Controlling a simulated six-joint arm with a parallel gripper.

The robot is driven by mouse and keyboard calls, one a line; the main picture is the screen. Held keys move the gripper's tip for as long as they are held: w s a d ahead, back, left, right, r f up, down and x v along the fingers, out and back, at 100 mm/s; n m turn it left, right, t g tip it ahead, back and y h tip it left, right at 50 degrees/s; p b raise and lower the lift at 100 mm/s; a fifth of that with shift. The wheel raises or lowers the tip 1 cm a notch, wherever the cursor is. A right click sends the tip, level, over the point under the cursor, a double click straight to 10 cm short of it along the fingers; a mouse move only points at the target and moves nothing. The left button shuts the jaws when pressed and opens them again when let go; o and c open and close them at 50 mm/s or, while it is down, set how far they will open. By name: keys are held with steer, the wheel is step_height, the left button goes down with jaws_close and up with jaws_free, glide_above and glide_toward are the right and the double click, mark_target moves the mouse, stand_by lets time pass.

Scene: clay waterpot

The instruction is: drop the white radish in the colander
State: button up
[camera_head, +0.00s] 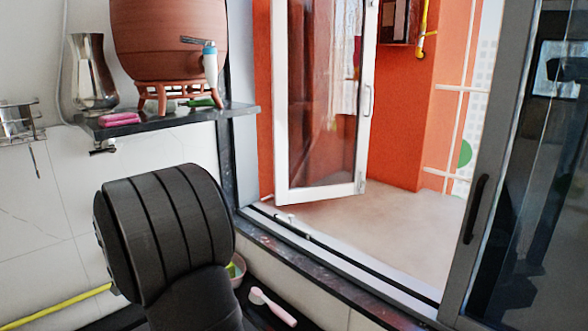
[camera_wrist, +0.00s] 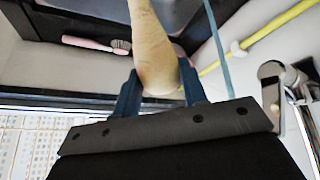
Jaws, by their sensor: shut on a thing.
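The white radish (camera_wrist: 152,50), a pale tan tapered root, is held between the two blue fingers of my gripper (camera_wrist: 160,88) in the wrist view. Its rounded thick end is at the fingers and its narrower part points to the top of that view. In the head view my dark arm hides the gripper and the radish. A small pale bowl (camera_head: 239,268) with something yellow-green in it shows partly behind my arm; it may be the colander, but I cannot tell for sure.
A pink-handled brush (camera_head: 272,307) lies right of the bowl on a dark surface. A stone shelf (camera_head: 170,119) holds a clay waterpot (camera_head: 170,38), a metal vase (camera_head: 90,75) and a pink item (camera_head: 119,119). A yellow pipe (camera_head: 55,306) runs low along the wall.

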steer(key=s+a+m+h, duration=0.1)
steer(key=s+a, duration=0.3)
steer(key=a, duration=0.4)
steer(key=s+a+m+g, duration=0.1)
steer(key=s+a+m, duration=0.1)
steer(key=s+a, duration=0.4)
steer(key=s+a+m+h, duration=0.1)
steer(key=s+a, duration=0.2)
steer(key=a, duration=0.6)
steer(key=s+a+m+g+h, duration=0.1)
steer(key=s+a+m, duration=0.1)
steer(key=s+a, duration=0.45)
steer(key=s+a+m, duration=0.1)
steer(key=s+a, duration=0.3)
steer(key=s, duration=0.6)
steer(key=shift+f, duration=2.85)
steer(key=o, duration=1)
steer(key=shift+o, duration=0.2)
